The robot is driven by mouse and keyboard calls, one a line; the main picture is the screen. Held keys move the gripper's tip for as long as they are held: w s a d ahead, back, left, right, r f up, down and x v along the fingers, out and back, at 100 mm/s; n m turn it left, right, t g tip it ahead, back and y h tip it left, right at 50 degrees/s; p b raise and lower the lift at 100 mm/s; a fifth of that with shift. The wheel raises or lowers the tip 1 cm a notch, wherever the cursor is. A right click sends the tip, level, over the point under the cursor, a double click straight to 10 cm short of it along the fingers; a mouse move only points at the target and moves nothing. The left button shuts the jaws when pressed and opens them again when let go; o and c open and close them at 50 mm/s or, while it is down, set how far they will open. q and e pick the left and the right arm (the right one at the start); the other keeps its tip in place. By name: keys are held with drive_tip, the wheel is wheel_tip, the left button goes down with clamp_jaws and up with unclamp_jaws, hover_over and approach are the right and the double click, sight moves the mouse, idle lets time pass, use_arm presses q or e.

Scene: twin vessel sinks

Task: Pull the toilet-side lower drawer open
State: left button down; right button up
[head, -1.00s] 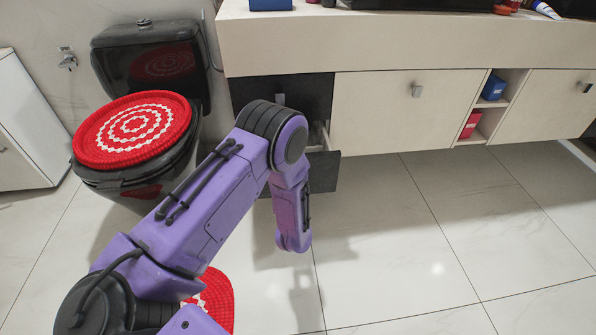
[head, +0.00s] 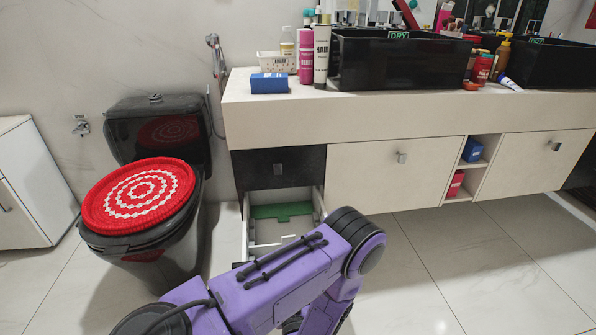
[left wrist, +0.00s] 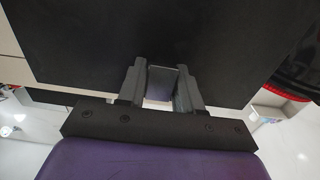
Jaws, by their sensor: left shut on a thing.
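The toilet-side lower drawer (head: 250,235) is pulled out well beneath the dark upper drawer (head: 303,160) in the head view. Its pale inside shows, with something flat and green (head: 283,211) at the back. Its front is largely hidden by my purple left arm. In the left wrist view the dark drawer front (left wrist: 90,45) fills the middle. My left gripper (left wrist: 161,85) is shut on the drawer's handle (left wrist: 160,76), one finger on each side. In the head view its fingers are hidden by the arm. My right gripper is not in view.
A black toilet (head: 180,235) with a red-and-white lid cover (head: 139,196) stands close to the drawer's left. The pale counter (head: 400,118) above carries black basins and bottles. Tiled floor (head: 450,265) is clear to the right.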

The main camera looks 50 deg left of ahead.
use_arm(q)
drive_tip(key=shift+s+d, duration=0.2)
drive_tip(key=c, duration=0.8)
unclamp_jaws()
drive_tip(key=shift+c, duration=0.2)
drive_tip(key=p+v, duration=0.2)
drive_tip(key=v, duration=0.8)
drive_tip(key=shift+d, duration=0.25)
drive_tip(key=shift+s, duration=0.1)
